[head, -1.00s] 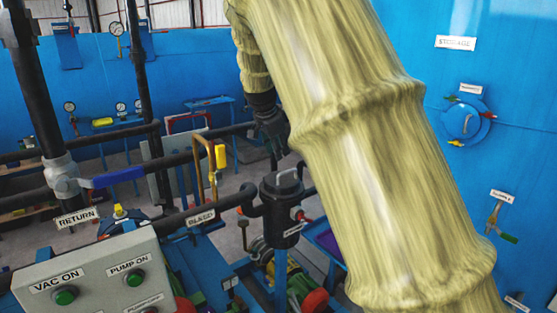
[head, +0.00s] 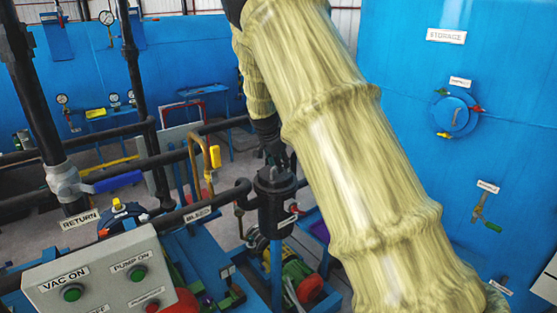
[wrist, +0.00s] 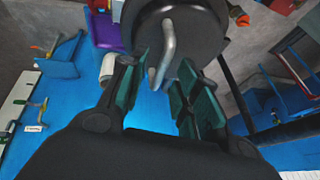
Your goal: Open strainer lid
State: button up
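The strainer is a black upright cylinder (head: 276,215) in the middle of the head view, with its lid (head: 277,179) on top. In the wrist view the dark round lid (wrist: 200,35) fills the top centre, and a grey bent handle (wrist: 168,48) sticks out from it. My gripper (head: 277,157) is right above the lid in the head view. In the wrist view my gripper (wrist: 162,75) is open, with a finger on each side of the handle's end. I cannot tell whether either finger touches the handle. The far side of the lid is hidden.
A control panel (head: 105,275) with buttons stands at the lower left. Black pipes (head: 190,217) and a yellow-handled valve (head: 214,157) are left of the strainer. A large blue storage tank (head: 490,150) stands on the right. A purple object (wrist: 105,30) is near the lid.

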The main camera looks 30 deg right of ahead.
jog(key=shift+w+f, duration=0.25)
jog(key=shift+f, duration=0.05)
jog(key=shift+s+r, duration=0.1)
jog(key=shift+s, duration=0.05)
grip_shut()
jog(key=shift+w+r, duration=0.2)
